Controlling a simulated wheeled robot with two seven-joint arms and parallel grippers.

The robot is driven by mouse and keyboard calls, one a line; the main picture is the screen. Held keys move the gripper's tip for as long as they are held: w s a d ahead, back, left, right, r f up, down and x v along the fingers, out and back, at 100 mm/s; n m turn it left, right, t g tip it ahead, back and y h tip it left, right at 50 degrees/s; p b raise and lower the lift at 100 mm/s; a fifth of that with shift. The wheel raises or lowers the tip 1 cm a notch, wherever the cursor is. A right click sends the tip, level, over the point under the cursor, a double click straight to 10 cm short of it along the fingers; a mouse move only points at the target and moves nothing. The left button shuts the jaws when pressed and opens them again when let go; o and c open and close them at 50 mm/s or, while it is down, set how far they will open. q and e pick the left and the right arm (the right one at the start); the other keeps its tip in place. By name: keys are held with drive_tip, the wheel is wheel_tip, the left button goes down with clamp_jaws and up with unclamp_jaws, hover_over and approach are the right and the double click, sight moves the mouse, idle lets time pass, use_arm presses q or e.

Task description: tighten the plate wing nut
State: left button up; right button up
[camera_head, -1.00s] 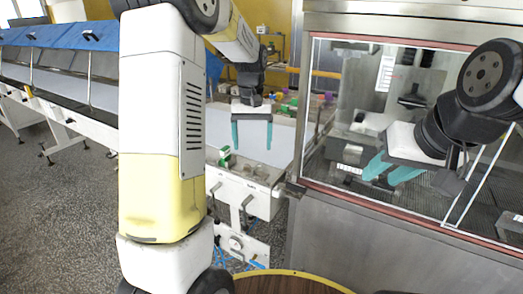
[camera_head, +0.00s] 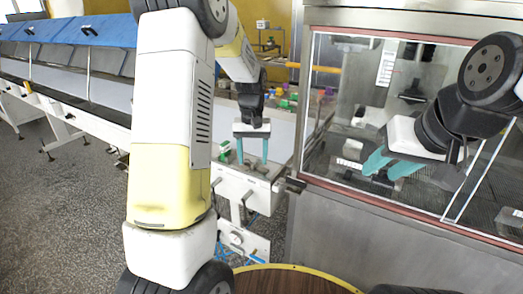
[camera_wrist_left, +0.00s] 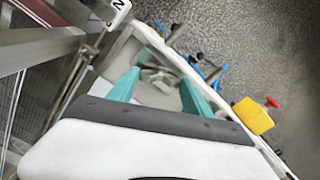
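A metal wing nut (camera_wrist_left: 158,79) sits on a light plate at the conveyor's end in the left wrist view. My left gripper (camera_wrist_left: 161,76) points down over it, open, with one teal finger on each side and visible gaps to the nut. In the head view my left gripper (camera_head: 252,163) hangs at the conveyor end, and the nut cannot be made out clearly there. My right gripper (camera_head: 379,174) is open and empty, in front of the machine's window.
The steel machine housing (camera_head: 340,235) with its clear window stands right of the conveyor end. Small colored items (camera_head: 285,100) lie farther back. A yellow part with a red knob (camera_wrist_left: 254,116) is beside the plate in the left wrist view. A round wooden top (camera_head: 290,282) is in front.

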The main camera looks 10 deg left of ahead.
use_arm(q)
drive_tip(key=c, duration=0.6)
drive_tip(key=shift+m, duration=2.9)
drive_tip(key=shift+r, duration=0.1)
drive_tip(key=o, duration=1.4)
drive_tip(key=shift+c, duration=0.2)
drive_tip(key=shift+r, duration=3.85)
